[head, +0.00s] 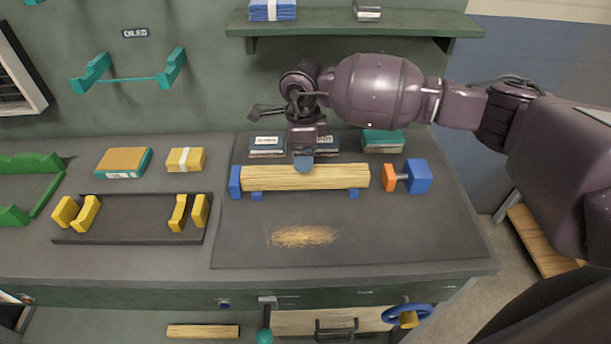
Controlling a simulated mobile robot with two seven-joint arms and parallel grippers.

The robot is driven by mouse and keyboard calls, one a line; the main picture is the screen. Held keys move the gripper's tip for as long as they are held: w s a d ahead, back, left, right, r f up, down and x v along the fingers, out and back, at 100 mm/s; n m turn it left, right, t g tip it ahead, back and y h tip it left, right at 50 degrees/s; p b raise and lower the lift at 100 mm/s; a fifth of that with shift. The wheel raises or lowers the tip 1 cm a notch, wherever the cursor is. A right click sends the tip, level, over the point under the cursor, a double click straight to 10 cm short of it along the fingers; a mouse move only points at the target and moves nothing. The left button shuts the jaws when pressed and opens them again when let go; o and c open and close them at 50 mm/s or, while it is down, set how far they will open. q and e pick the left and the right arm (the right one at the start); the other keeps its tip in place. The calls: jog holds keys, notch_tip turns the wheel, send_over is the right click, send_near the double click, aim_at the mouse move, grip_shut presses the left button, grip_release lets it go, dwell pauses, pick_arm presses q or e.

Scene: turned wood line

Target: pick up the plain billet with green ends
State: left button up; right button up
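A long pale wooden billet (335,178) lies level across two low blue supports on the dark mat, its left end against a blue block (235,182). I see no green on its ends from here. My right gripper (303,163) comes down from above, left of the billet's middle, with a grey-blue fingertip overlapping its top edge. Whether the fingers are closed on the billet is hidden. Another piece of plain wood (203,331) lies low at the front, its ends showing no clear green. My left gripper is out of view.
An orange and blue screw stop (408,178) stands just right of the billet. Sawdust (303,236) lies on the mat (400,235) in front. A dark tray with yellow cradles (130,219) is at left, a green cradle (30,190) further left. Small boxes stand behind.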

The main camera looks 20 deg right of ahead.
aim_at(305, 174)
notch_tip(305, 174, down, 2)
jog(key=shift+a, duration=0.1)
jog(key=shift+s+d+f, duration=0.1)
jog(key=shift+d+f, duration=0.05)
jog(key=shift+f, duration=1.2)
jog(key=shift+s+d+f, duration=0.1)
jog(key=shift+d+f, duration=0.05)
jog(key=shift+f, duration=1.2)
jog(key=shift+r, duration=0.1)
jog(key=c, duration=1.3)
